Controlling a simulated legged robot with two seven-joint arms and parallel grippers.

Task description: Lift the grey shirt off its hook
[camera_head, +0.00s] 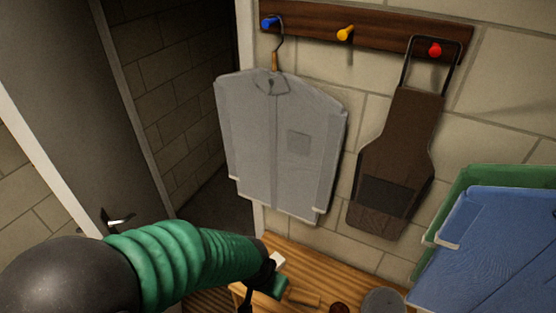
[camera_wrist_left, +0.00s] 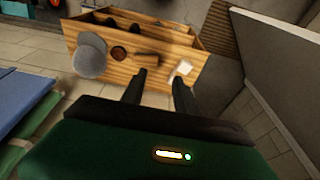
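The grey shirt (camera_head: 270,140) hangs on a hanger (camera_head: 278,42) from the blue hook (camera_head: 268,23), at the left end of a dark wooden rail. It hangs flat against the block wall, slightly tilted. My left gripper (camera_head: 268,280) is low in the head view, below the shirt and clear of it, beside a wooden bench. In the left wrist view its two fingers (camera_wrist_left: 162,80) stand apart with nothing held between them; the shirt does not show there. My right gripper is in neither view.
A brown apron (camera_head: 400,155) hangs from the red hook (camera_head: 435,50); the yellow hook (camera_head: 345,33) is bare. Blue (camera_head: 495,240) and green (camera_head: 510,177) garment-like things stand at right. A wooden bench (camera_wrist_left: 110,68) with small objects lies below. A doorway opens left.

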